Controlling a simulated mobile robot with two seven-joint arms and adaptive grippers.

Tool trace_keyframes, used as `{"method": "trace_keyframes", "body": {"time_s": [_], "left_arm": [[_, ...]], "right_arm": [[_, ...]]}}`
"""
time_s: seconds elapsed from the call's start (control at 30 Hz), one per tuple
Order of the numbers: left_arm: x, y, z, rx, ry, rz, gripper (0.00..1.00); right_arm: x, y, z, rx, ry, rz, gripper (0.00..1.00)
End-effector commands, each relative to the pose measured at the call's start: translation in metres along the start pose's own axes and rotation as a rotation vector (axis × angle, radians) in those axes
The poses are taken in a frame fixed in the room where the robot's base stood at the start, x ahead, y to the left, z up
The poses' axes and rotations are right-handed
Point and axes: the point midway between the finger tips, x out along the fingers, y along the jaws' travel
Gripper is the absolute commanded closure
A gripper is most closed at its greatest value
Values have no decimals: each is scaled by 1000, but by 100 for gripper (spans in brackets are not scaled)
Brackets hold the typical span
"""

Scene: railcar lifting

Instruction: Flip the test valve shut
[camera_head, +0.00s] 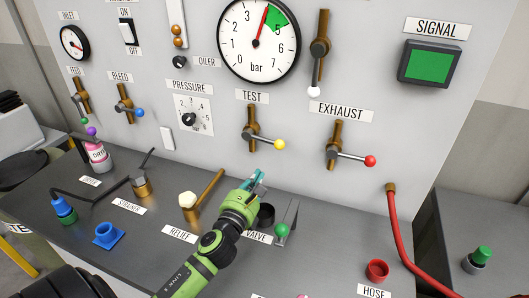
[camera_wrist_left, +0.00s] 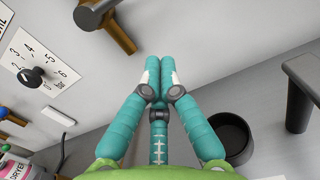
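The test valve (camera_head: 251,128) is on the panel under the TEST label, on a vertical brass pipe. Its lever ends in a yellow knob (camera_head: 279,144) and points right and slightly down, across the pipe. My left gripper (camera_head: 260,178) is below the valve, apart from the knob, above the back of the bench. In the left wrist view its teal fingers (camera_wrist_left: 160,68) lie together with nothing visible between them. A brass pipe end (camera_wrist_left: 118,32) there, likely the test valve's, is up and left of the fingertips; the yellow knob is not visible there. My right gripper is not in view.
The exhaust valve's red knob (camera_head: 370,161) is to the right; the pressure dial (camera_head: 190,119) is to the left. On the bench, a black cup (camera_head: 266,214), a green-knobbed bracket (camera_head: 282,229) and the relief fitting (camera_head: 188,202) stand near my left gripper.

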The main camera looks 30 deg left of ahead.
Motion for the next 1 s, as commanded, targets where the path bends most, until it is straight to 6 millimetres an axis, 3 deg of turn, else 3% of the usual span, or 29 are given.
{"method": "trace_keyframes", "body": {"time_s": [0.2, 0.4, 0.9, 1.0], "left_arm": [[46, 0, 6, -5, 0, 1, 100], [49, 0, 33, -3, 1, 1, 100], [51, 0, 38, -5, 2, 1, 100], [52, -1, 47, -44, 1, 2, 100]], "right_arm": [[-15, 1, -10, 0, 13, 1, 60], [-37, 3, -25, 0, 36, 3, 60], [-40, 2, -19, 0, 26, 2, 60], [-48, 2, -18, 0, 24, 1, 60]]}}
